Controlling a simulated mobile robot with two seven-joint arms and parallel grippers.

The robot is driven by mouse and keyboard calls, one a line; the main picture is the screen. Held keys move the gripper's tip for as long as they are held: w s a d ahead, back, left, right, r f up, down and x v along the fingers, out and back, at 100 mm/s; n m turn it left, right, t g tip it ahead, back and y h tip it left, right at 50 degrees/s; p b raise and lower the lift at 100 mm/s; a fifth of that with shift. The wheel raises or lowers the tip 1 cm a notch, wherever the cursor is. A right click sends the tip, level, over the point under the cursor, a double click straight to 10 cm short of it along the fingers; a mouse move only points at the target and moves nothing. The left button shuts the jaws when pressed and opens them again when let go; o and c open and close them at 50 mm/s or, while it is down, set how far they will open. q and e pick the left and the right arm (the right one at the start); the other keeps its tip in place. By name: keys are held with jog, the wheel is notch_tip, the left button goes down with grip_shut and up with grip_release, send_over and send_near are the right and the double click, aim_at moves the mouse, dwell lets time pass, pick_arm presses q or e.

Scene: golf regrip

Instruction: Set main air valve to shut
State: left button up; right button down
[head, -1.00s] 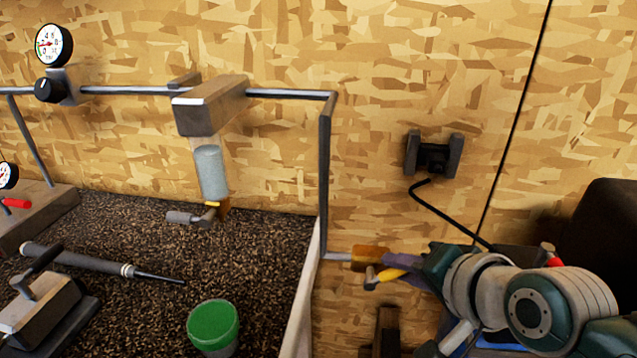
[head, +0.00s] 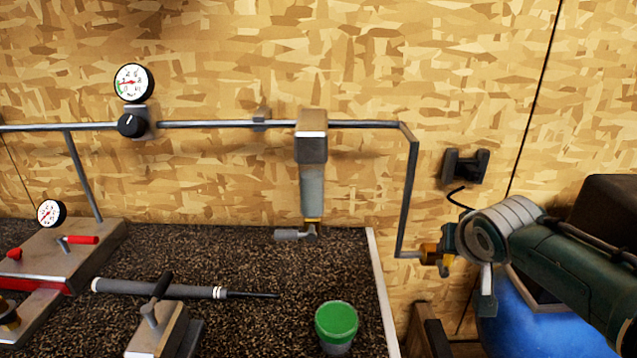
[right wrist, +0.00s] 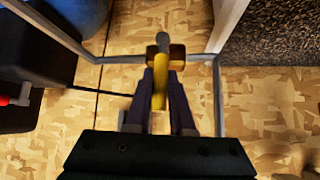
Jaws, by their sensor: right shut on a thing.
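The main air valve (head: 430,252) is a brass body on the grey pipe, low beside the bench's right edge. In the right wrist view the brass body (right wrist: 178,52) sits on the pipe, and its yellow lever (right wrist: 160,90) points down the picture, crosswise to the pipe. My right gripper (head: 447,245) is at the valve, and its fingers (right wrist: 162,98) are shut on the yellow lever, one on each side. In the head view the gripper hides most of the lever. My left gripper is in neither view.
A grey pipe (head: 408,190) rises from the valve and runs along the wall. A gauge (head: 133,82) and black knob (head: 130,125) are on it. A green-lidded pot (head: 336,322) and a golf club grip (head: 160,289) are on the dark bench. A blue rounded object (head: 530,315) stands at right.

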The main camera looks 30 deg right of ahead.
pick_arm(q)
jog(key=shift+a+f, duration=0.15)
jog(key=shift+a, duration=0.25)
pick_arm(e)
jog(key=shift+a, duration=0.1)
jog(key=shift+f, duration=0.1)
jog(key=c, duration=0.8)
grip_release()
jog(key=shift+w, duration=0.1)
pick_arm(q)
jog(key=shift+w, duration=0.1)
